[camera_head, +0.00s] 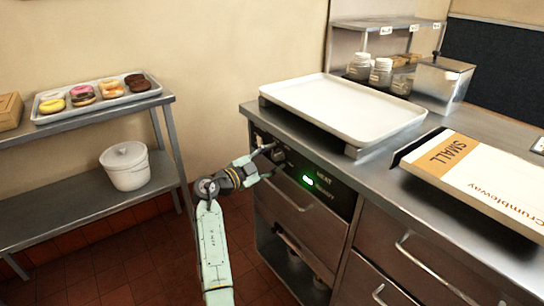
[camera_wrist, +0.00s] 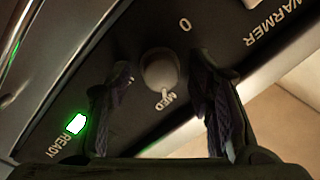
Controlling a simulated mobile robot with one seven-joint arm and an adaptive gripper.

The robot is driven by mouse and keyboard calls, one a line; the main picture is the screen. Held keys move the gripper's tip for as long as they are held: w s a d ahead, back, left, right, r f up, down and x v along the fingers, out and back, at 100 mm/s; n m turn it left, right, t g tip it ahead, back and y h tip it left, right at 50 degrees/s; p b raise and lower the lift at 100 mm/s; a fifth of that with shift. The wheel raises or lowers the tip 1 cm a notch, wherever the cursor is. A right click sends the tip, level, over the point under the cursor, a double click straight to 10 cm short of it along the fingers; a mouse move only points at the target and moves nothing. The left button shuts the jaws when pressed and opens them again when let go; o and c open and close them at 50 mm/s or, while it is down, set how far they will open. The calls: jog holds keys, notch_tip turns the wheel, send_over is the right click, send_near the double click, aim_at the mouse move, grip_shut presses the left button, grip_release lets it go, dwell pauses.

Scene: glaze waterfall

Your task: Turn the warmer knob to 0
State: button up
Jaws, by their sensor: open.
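The warmer knob (camera_wrist: 160,70) is a rounded grey knob on a black control panel, near the middle of the wrist view. A "0" mark (camera_wrist: 185,25) is printed above it and "MED" (camera_wrist: 172,98) just below it. A small pale mark at the knob's lower edge seems to face MED. My gripper (camera_wrist: 160,78) is open, with one dark finger on each side of the knob; I cannot tell if either finger touches it. In the head view my gripper (camera_head: 273,153) is at the panel's upper left, and it hides most of the knob.
A green light (camera_head: 307,180) glows on the panel, beside "READY" in the wrist view. A white tray (camera_head: 345,108) lies on the counter above. A Crumbleway box (camera_head: 480,180) lies to the right. A drawer (camera_head: 290,205) is below. A shelf (camera_head: 75,205) stands left.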

jog(key=shift+c, duration=0.6)
grip_shut()
